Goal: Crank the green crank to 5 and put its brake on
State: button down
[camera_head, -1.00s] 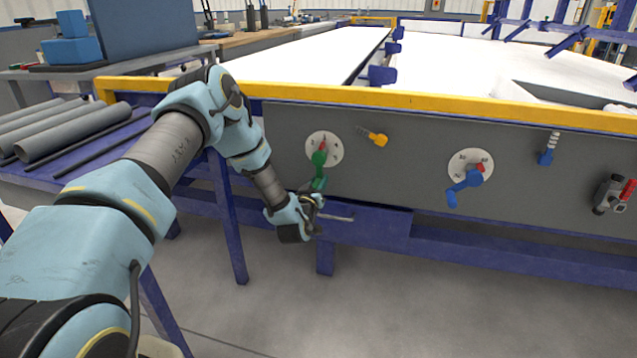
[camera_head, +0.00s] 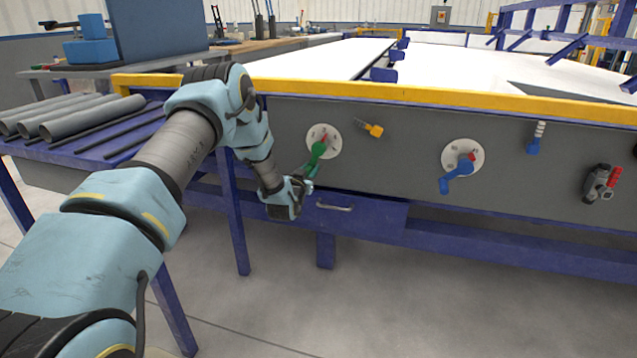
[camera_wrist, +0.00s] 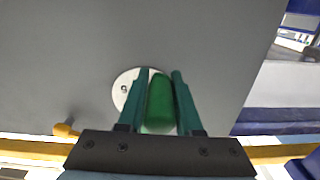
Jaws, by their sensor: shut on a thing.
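The green crank (camera_head: 317,151) sits on a white dial (camera_head: 334,142) at the left of the grey panel. Its arm slopes down and to the left from the hub. A red mark shows near the top of the dial. My gripper (camera_head: 305,183) is at the crank's lower end, shut on its handle. In the wrist view the green handle (camera_wrist: 160,103) lies between the two fingers of my gripper (camera_wrist: 163,85). The dial (camera_wrist: 122,88) is partly hidden there, with one unclear figure showing. A yellow-orange lever (camera_head: 374,130) is up and right of the dial; it also shows in the wrist view (camera_wrist: 64,131).
A blue crank (camera_head: 459,171) on its own dial and a blue lever (camera_head: 534,145) are further right. A grey and red fitting (camera_head: 602,183) is at the far right. Grey pipes (camera_head: 88,118) lie at left.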

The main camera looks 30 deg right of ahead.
notch_tip(320, 180, up, 11)
jog(key=w+a+m+b, duration=0.2)
jog(key=m+b, duration=0.1)
jog(key=m, duration=1.6)
jog(key=shift+w+a+m+b, duration=0.3)
jog(key=shift+a+b, duration=0.05)
jog(key=shift+r, duration=0.1)
jog(key=shift+d, duration=0.1)
jog(key=c, duration=0.6)
grip_release()
jog(key=shift+c, duration=0.2)
